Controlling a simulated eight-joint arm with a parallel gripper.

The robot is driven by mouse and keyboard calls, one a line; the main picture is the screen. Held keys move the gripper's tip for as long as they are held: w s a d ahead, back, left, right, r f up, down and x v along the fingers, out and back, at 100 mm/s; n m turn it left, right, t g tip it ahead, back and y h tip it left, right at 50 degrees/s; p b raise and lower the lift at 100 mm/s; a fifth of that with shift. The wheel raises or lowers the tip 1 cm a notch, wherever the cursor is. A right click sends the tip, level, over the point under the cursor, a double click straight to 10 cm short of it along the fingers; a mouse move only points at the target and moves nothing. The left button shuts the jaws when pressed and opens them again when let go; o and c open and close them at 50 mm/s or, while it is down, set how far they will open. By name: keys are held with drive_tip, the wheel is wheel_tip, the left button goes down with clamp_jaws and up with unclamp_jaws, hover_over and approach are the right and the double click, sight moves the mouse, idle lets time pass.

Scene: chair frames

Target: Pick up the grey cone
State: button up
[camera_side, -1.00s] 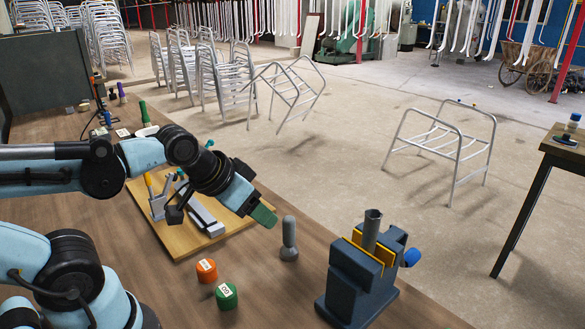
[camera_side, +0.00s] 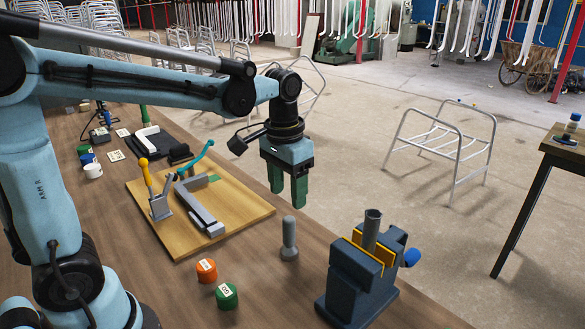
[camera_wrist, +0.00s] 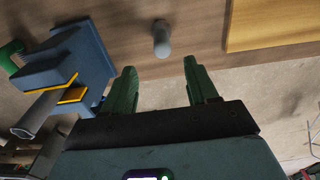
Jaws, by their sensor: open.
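The grey cone (camera_side: 289,238) stands upright on the wooden bench, between the board and the vise. It has a wider base and a rounded top. My gripper (camera_side: 288,196) is above and behind it in the side view, fingers pointing down, open and empty. In the wrist view the cone (camera_wrist: 161,40) appears beyond the gap between the two green fingertips (camera_wrist: 160,68), apart from both.
A blue-grey vise (camera_side: 362,275) clamping a grey tube (camera_side: 371,230) stands right of the cone. An orange cap (camera_side: 207,270) and a green cap (camera_side: 227,295) lie in front left. A wooden board (camera_side: 240,215) with a toggle clamp is to the left.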

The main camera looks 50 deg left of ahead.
sight(289, 234)
drive_tip(key=shift+w+f+g, duration=0.2)
drive_tip(key=shift+w+g, duration=0.1)
drive_tip(key=shift+w, duration=0.05)
drive_tip(key=shift+f, duration=0.3)
drive_tip(key=shift+a+f, duration=0.15)
drive_tip(key=shift+f, duration=5.55)
drive_tip(key=shift+c, duration=0.3)
clamp_jaws()
drive_tip(key=shift+r, duration=0.15)
